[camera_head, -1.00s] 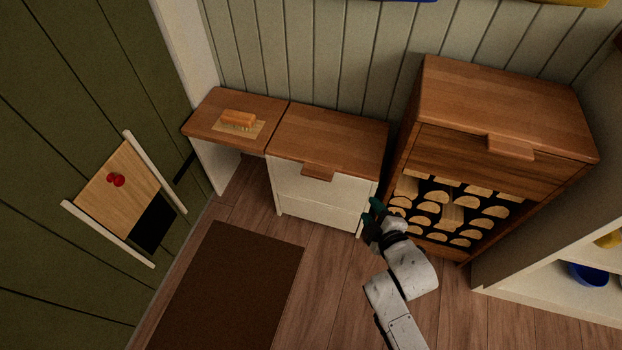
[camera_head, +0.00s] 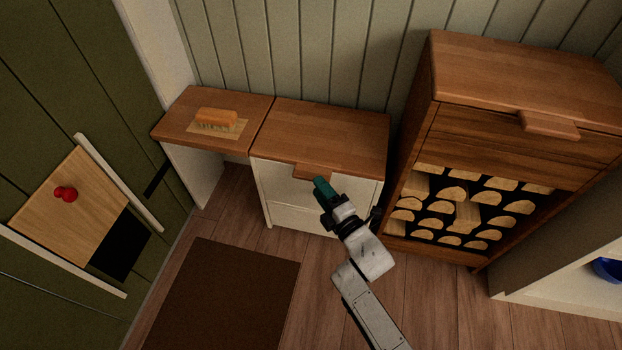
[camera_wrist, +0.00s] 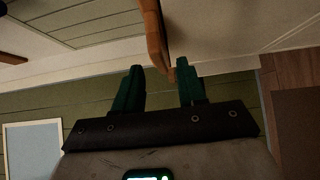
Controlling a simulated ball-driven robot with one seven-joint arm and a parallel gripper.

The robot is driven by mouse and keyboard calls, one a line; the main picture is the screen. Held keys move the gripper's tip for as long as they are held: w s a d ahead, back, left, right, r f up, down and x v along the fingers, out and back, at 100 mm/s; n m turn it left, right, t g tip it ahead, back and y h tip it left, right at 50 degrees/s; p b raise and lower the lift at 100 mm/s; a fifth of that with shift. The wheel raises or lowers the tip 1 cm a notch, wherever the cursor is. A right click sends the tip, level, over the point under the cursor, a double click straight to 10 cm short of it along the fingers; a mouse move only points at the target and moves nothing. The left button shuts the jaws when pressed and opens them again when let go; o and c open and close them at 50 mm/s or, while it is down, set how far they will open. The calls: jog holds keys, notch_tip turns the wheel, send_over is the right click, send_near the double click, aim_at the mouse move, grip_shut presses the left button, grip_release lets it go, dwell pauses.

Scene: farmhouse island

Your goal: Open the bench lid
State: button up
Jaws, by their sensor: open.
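The bench has a wooden lid (camera_head: 325,130) that lies flat and closed on its cream box (camera_head: 345,193). A small wooden tab, the lid's handle (camera_head: 305,171), juts from its front edge. My gripper (camera_head: 322,185), with dark green fingers, is at the front of the bench by this tab. In the wrist view my gripper (camera_wrist: 160,72) is open, and a wooden edge, seemingly the tab (camera_wrist: 153,38), lies just ahead of the gap between the fingertips. I cannot tell whether it is between them. Nothing is held.
A tall wooden log cabinet (camera_head: 525,75) stands close on the right. A dark mat (camera_head: 225,300) lies on the floor in front. A green wall with a framed board (camera_head: 75,205) is at far left.

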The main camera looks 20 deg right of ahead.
aim_at(311, 176)
jog(key=shift+w+a+b, duration=0.2)
jog(key=shift+w+b, duration=0.1)
jog(key=shift+w, duration=1)
jog(key=shift+w+a+b, duration=0.2)
jog(key=shift+w+b, duration=0.1)
jog(key=shift+w, duration=1)
jog(key=shift+c, duration=0.2)
grip_shut()
